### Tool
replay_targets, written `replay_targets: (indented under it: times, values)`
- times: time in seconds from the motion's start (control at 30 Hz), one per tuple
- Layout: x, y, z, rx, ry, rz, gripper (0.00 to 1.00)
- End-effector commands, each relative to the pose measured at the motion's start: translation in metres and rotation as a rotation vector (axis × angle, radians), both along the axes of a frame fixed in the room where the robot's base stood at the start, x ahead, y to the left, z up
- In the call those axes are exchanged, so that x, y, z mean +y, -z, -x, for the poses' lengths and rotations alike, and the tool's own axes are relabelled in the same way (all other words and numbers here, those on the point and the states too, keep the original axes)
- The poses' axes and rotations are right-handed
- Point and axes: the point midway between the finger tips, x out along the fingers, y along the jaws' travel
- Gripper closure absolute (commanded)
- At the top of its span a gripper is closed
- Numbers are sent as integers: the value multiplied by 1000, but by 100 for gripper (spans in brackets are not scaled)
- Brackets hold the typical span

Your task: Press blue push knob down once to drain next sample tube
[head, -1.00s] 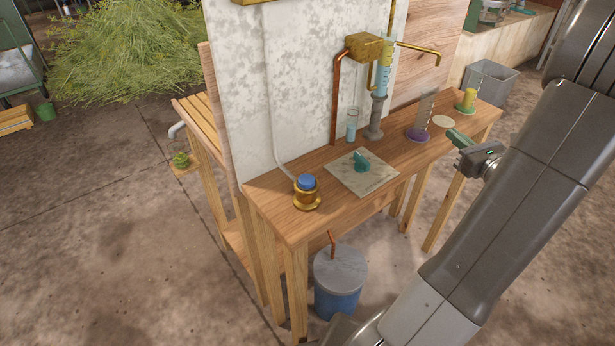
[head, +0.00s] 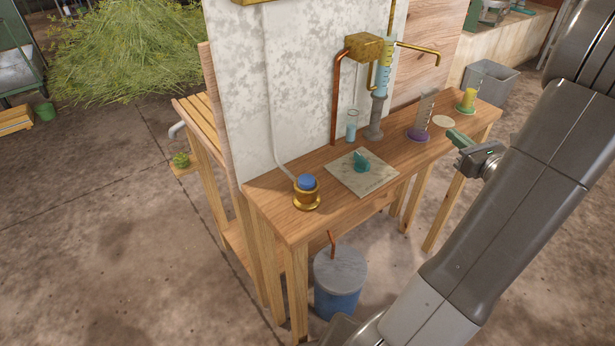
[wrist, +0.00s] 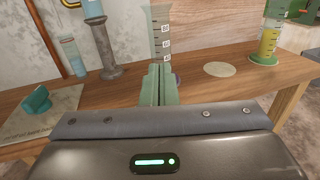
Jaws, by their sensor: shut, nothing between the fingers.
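The blue push knob (head: 306,182) sits on a brass base (head: 306,200) at the front left end of the wooden bench. It is not in the wrist view. My gripper (head: 455,137) is at the right part of the bench, in front of its edge, well away from the knob. In the wrist view my gripper's green fingers (wrist: 158,85) are together with nothing between them. A sample tube (head: 352,125) with pale blue liquid stands near the upright panel; it also shows in the wrist view (wrist: 73,57). A graduated glass column (head: 382,78) with blue liquid stands on a grey post (head: 375,118).
A pale plate with a teal knob (head: 361,161) lies between the blue knob and the tube. A blue lidded bucket (head: 338,285) is below. A brass spout (head: 420,48) juts out.

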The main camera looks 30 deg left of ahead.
Motion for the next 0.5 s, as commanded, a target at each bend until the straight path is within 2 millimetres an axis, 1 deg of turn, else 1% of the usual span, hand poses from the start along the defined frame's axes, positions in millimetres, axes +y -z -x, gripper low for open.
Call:
replay_targets:
  times: [0.37,0.5]
  values:
    - [-1,-1,-1,0,5,5,100]
    - [-8,-7,-10,3,67,72,100]
